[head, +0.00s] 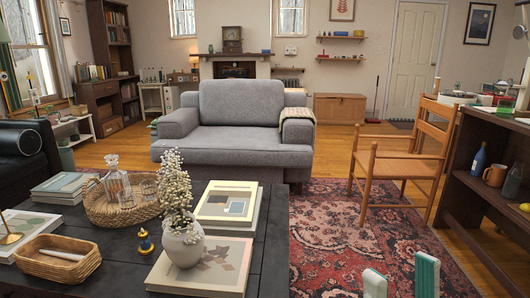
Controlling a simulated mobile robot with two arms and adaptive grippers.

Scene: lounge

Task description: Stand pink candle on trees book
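I cannot pick out a pink candle for certain. A pale stick-like thing (62,254) lies in the wicker basket (42,268) on the dark coffee table (122,238). No cover clearly shows trees. One book (238,251) with pale, brown-pink shapes lies at the table's front under a white vase. Behind it is a stack with a framed yellow-and-grey cover (228,203). More books (64,184) lie at the left. My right gripper (400,278) shows only two separated fingertips at the bottom, right of the table, empty above the rug. My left gripper is not in view.
A woven tray (125,207) holds a decanter and glasses. A wooden chair (390,168) and dark shelf unit (470,190) stand right. The patterned rug (335,235) is clear.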

